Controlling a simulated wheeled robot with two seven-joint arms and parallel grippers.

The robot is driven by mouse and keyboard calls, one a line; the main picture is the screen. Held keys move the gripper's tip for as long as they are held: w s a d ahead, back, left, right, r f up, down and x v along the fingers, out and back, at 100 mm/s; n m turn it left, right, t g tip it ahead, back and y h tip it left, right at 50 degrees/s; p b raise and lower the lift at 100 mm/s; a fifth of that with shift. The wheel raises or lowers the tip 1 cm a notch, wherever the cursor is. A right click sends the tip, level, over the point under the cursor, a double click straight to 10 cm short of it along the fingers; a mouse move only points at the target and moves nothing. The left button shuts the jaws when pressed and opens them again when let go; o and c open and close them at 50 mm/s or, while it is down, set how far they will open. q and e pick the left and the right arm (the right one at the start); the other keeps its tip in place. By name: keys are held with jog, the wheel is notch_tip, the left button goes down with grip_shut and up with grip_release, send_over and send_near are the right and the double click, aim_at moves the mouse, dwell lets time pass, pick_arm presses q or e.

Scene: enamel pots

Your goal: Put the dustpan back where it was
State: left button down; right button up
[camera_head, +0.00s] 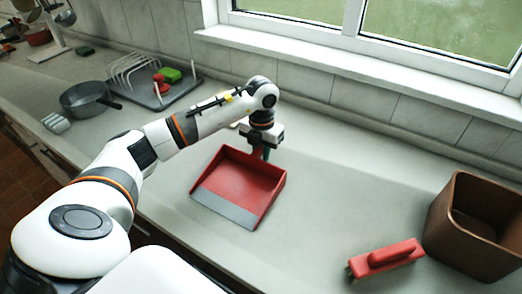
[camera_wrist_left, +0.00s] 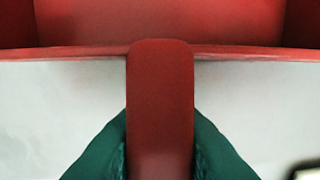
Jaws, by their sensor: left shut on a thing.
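The red dustpan (camera_head: 238,184) with a grey front lip is at the middle of the grey counter, its lip facing the front left. My left gripper (camera_head: 263,148) is at the back of the pan and is shut on its handle. In the left wrist view the red handle (camera_wrist_left: 160,100) runs between the two green fingertips (camera_wrist_left: 160,150), with the back of the pan (camera_wrist_left: 160,22) beyond it. I cannot tell whether the pan touches the counter. My right gripper is not in view.
A red brush (camera_head: 385,258) lies at the right beside a brown bin (camera_head: 478,222). At the left are a grey pan (camera_head: 86,99), a dish rack (camera_head: 150,84) and a metal cup (camera_head: 56,123). The counter (camera_head: 325,190) between dustpan and brush is clear. A window sill (camera_head: 350,70) runs behind.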

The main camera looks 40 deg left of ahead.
pick_arm(q)
jog(key=shift+f, duration=0.1)
jog(key=c, duration=1.3)
grip_release()
jog(key=shift+o, duration=0.2)
jog(key=shift+r, duration=0.3)
notch_tip(320, 180, up, 12)
jog(key=shift+f+b, duration=0.1)
jog(key=shift+b, duration=0.6)
